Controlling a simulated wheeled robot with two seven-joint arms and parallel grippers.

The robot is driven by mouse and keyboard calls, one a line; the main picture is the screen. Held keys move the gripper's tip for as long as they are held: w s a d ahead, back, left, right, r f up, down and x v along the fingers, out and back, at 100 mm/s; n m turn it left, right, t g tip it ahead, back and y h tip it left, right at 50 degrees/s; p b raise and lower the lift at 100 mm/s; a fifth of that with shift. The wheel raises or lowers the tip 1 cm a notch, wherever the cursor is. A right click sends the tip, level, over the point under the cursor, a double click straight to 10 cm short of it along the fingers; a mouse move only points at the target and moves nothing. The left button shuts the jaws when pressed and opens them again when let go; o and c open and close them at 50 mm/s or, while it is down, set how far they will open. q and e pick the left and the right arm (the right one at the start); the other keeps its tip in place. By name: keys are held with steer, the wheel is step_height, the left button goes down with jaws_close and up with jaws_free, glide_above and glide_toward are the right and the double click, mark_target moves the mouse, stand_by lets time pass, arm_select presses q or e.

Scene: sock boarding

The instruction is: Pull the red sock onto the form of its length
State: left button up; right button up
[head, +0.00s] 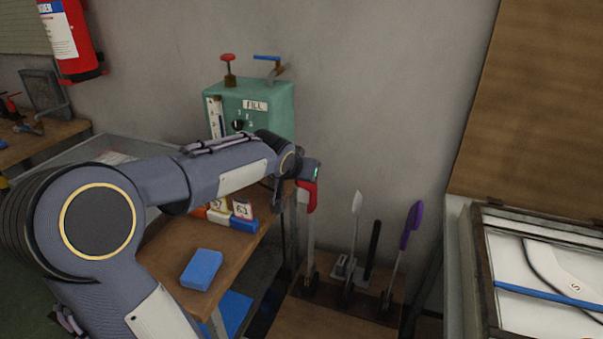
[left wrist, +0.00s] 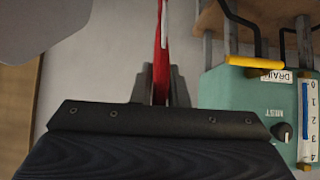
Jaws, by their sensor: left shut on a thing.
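The red sock (head: 309,198) is at the upper end of the leftmost upright form (head: 309,245), whose lower part is bare grey. I cannot tell how far the sock is around the form. My left gripper (head: 311,178) is shut on the sock near the form's top. In the left wrist view the red sock (left wrist: 161,45) runs between the fingers (left wrist: 160,88), with a pale strip along its edge. Two other forms stand to the right: a pale one (head: 355,215) and one with a purple sock (head: 411,226) at its top. My right gripper is not in view.
A green box (head: 265,100) with a red knob and blue lever stands behind my arm. A wooden bench (head: 165,245) holds a blue block (head: 201,269) and small labelled boxes (head: 242,212). A framed case (head: 480,260) stands at right. A dark upright piece (head: 374,245) stands between the forms.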

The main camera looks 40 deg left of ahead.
mark_target(301, 189)
arm_select(q)
steer(key=shift+f+b, duration=2.2)
steer(key=shift+f, duration=0.2)
steer(key=o, duration=0.8)
steer(key=shift+o, duration=0.2)
steer(key=shift+r, duration=0.1)
steer(key=p+v, duration=0.1)
steer(key=v, duration=0.6)
steer(key=shift+s+d+r, duration=0.1)
steer(key=shift+s+r, duration=0.15)
steer(key=shift+s, duration=0.05)
